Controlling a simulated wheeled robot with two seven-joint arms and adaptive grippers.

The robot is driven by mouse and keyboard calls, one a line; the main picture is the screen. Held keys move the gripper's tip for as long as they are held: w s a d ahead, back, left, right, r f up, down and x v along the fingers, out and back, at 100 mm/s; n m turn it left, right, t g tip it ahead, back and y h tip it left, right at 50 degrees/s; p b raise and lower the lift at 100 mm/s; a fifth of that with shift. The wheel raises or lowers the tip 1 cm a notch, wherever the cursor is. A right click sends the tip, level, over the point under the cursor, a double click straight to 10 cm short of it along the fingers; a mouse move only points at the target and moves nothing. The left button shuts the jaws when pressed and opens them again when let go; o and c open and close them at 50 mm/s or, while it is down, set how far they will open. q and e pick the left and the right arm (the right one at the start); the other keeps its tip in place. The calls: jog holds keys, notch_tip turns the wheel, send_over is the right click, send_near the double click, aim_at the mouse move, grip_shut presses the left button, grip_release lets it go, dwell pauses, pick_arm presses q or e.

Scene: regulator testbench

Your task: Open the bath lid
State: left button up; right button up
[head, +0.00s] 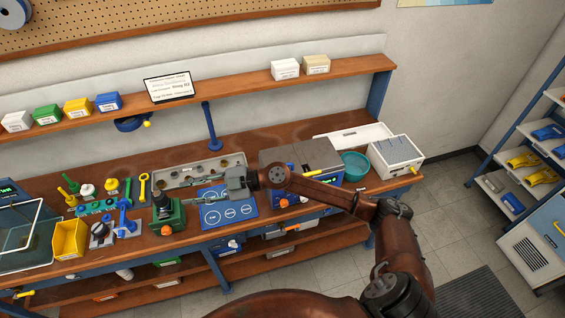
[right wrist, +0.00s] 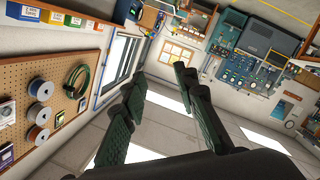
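The bath (head: 328,184) is a blue-fronted box with a small green display and an orange knob, right of the middle of the bench in the head view. Its grey lid (head: 305,152) lies flat on top and looks shut. A yellow bar (head: 313,172), apparently the lid's handle, shows at the front edge. My right gripper (head: 201,188) is left of the bath, above the blue mat, pointing left. My right forearm crosses in front of the bath and hides part of it. In the right wrist view the right gripper's fingers (right wrist: 158,80) are apart and empty. My left gripper is not in view.
A blue mat with white circles (head: 216,216) and a grey parts tray (head: 180,176) lie left of the bath. A teal bowl (head: 354,165) and a white box (head: 397,152) stand to its right. A shelf (head: 230,84) runs above the bench.

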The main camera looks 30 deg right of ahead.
jog(key=w+d+f+g+h, duration=0.1)
jog(key=d+f+g+h, duration=0.1)
jog(key=d+f+h, duration=0.35)
jog(key=w+d+f+g+h, duration=0.2)
jog(key=d+h, duration=0.1)
jog(key=d, duration=0.6)
jog(key=d+r+m+h, duration=0.2)
jog(key=d+m+h, duration=0.15)
jog(key=d, duration=0.65)
jog(key=d+r+m+h, duration=0.2)
jog(key=d+h, duration=0.2)
jog(key=d, duration=0.5)
jog(key=shift+n, duration=0.25)
jog(key=p+x, duration=0.2)
jog(key=x, duration=0.4)
jog(key=shift+w+a+f, duration=0.1)
jog(key=shift+f, duration=0.1)
jog(key=shift+w+f+y, duration=0.15)
jog(key=shift+f+y, duration=0.15)
jog(key=shift+f, duration=0.5)
jog(key=shift+c, duration=0.3)
grip_shut()
